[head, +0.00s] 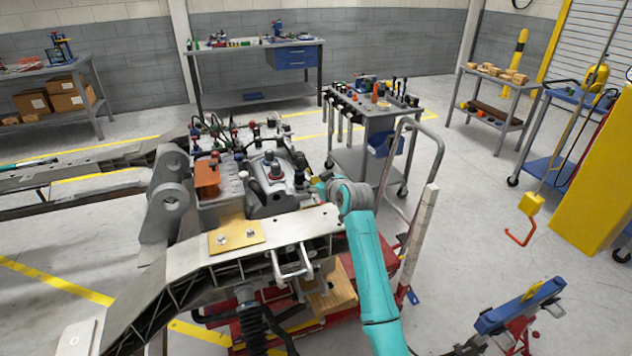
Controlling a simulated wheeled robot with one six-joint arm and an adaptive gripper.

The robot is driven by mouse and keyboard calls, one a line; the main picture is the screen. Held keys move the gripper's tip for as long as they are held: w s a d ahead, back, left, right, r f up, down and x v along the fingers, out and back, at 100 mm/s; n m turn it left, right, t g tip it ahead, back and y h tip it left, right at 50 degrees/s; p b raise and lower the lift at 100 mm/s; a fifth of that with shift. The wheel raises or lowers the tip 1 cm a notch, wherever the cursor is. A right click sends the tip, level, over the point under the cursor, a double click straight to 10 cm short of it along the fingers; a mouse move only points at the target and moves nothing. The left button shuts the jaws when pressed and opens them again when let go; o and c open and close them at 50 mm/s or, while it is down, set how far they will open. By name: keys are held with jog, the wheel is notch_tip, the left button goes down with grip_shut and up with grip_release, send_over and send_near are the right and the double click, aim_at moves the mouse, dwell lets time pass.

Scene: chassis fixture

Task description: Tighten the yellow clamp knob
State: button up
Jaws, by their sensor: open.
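My teal arm reaches up from the lower right to the right side of the metal chassis fixture (305,220). My gripper (304,176) is at the arm's far end, beside the grey cast housing (270,195). It is small and dark in this view, and its fingers are hard to make out. A small yellow spot (313,181) shows right by the gripper. It may be the yellow clamp knob, but I cannot tell for sure. I see nothing held, and contact between gripper and knob cannot be told.
Several red, blue and black knobs and hoses crowd the fixture's top behind the housing. An orange block (207,178) and a tan plate (238,236) sit on it. A tool cart (372,118) stands behind, and a metal hoop rail (440,150) rises right of my arm.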

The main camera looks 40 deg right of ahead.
jog(key=shift+w+d+f, duration=0.1)
jog(key=shift+w+f, duration=0.15)
jog(key=shift+w, duration=0.4)
grip_shut()
